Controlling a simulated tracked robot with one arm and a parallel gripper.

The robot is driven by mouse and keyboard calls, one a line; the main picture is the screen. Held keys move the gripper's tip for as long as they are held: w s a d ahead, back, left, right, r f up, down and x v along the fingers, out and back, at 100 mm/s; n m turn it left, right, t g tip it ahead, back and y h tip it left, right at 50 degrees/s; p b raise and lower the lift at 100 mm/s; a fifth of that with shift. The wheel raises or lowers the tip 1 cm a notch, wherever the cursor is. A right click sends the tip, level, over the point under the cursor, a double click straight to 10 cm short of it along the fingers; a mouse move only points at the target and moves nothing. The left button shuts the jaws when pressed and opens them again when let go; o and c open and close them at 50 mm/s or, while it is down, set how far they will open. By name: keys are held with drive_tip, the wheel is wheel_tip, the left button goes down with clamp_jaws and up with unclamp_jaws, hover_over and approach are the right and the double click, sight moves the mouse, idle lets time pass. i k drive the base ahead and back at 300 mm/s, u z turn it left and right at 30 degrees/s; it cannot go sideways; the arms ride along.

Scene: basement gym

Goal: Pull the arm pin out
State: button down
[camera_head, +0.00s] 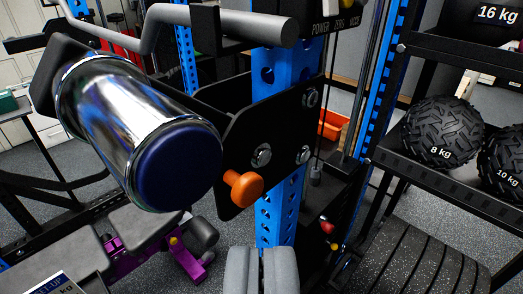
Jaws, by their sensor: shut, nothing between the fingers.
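The arm pin (243,187) is an orange knob on a short stem. It sticks out of a black bracket (284,130) on a blue perforated upright (272,228). My gripper (260,254) shows at the bottom centre as two grey fingers held close together, shut and empty. In the picture it is below the knob and slightly to its right, apart from it. The far end of the pin is hidden inside the bracket.
A chrome cylinder with a dark blue end cap (181,166) juts out just left of the knob. A grey bar (230,25) crosses above. Black balls (442,130) sit on a rack at right. A padded bench (125,235) stands lower left.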

sight(247, 188)
drive_tip(key=u, duration=0.15)
drive_tip(key=k, duration=0.4)
drive_tip(key=u, duration=1.3)
drive_tip(key=k, duration=1.35)
drive_tip(key=z, duration=1)
drive_tip(key=i, duration=1)
drive_tip(key=u, duration=0.1)
